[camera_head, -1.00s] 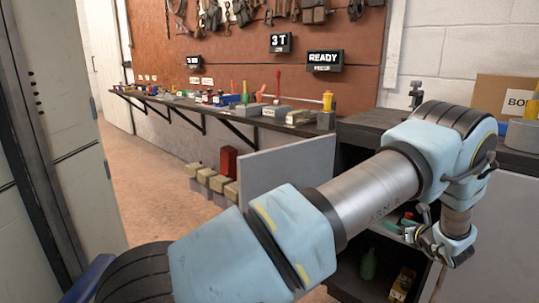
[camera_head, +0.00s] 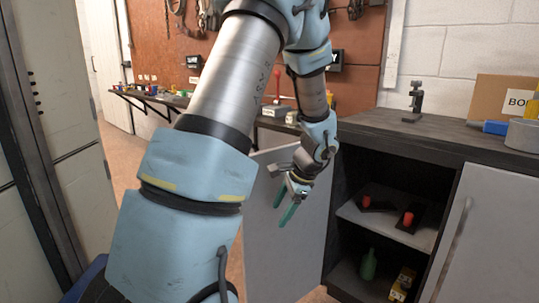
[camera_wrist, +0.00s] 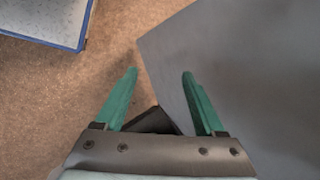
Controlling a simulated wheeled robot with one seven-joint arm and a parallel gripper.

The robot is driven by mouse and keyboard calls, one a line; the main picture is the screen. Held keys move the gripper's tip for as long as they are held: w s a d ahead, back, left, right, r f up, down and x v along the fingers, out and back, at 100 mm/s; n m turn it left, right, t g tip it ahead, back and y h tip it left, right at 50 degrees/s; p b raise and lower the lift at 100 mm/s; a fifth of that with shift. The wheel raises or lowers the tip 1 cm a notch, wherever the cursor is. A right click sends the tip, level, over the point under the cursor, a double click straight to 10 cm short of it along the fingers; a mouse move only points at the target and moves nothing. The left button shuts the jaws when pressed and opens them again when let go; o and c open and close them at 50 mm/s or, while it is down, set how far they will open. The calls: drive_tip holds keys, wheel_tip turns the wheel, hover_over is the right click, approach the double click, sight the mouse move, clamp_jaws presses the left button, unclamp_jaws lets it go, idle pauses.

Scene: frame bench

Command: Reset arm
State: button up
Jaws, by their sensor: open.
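My gripper (camera_head: 287,205) hangs from my raised arm in the head view, left of the open cabinet and in front of its open grey door (camera_head: 277,240). Its green fingers point down and to the left. In the wrist view my gripper (camera_wrist: 160,80) shows its two green fingers spread apart with nothing between them. The brown floor and the edge of a grey panel lie beyond the fingers.
The open cabinet (camera_head: 445,151) holds red-and-black items (camera_head: 408,218) on its shelf and a green bottle (camera_head: 369,265) below. A dark clamp (camera_head: 413,102) and a cardboard box (camera_head: 499,97) stand on top. A tall grey locker (camera_head: 60,120) borders the left side.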

drive_tip(key=s+a+r+n+h, duration=0.2)
drive_tip(key=s+a+r+n, duration=0.1)
drive_tip(key=s+a+n, duration=0.2)
drive_tip(key=s+a+r+n+h+p, duration=0.1)
drive_tip(key=s+a+r+n+h, duration=0.1)
drive_tip(key=s+a+n, duration=0.3)
drive_tip(key=s+r+n, duration=0.1)
drive_tip(key=s+n, duration=0.2)
drive_tip(key=shift+r+n+g, duration=0.25)
drive_tip(key=shift+n+g, duration=0.15)
wheel_tip(320, 180, up, 20)
drive_tip(key=p, duration=2)
